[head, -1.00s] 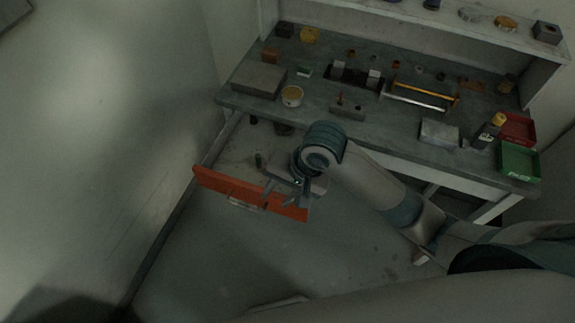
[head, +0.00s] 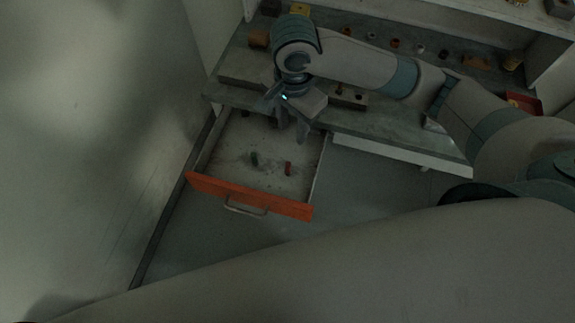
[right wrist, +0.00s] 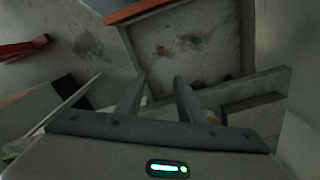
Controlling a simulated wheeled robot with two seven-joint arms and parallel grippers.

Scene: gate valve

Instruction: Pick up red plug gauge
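The red plug gauge (head: 288,168) is a small red piece in the open drawer, right of a small green piece (head: 254,158). It also shows in the right wrist view (right wrist: 161,51), left of the green piece. The drawer has an orange front (head: 249,196) and a pale, stained floor. My right gripper (head: 291,128) is above the back of the drawer, near the bench's front edge, apart from the red gauge. In the right wrist view its two fingers (right wrist: 158,97) stand apart with nothing between them. My left gripper is out of view.
A red bin (head: 524,103) stands at the right. My right arm hides part of the bench. The floor right of the drawer is clear.

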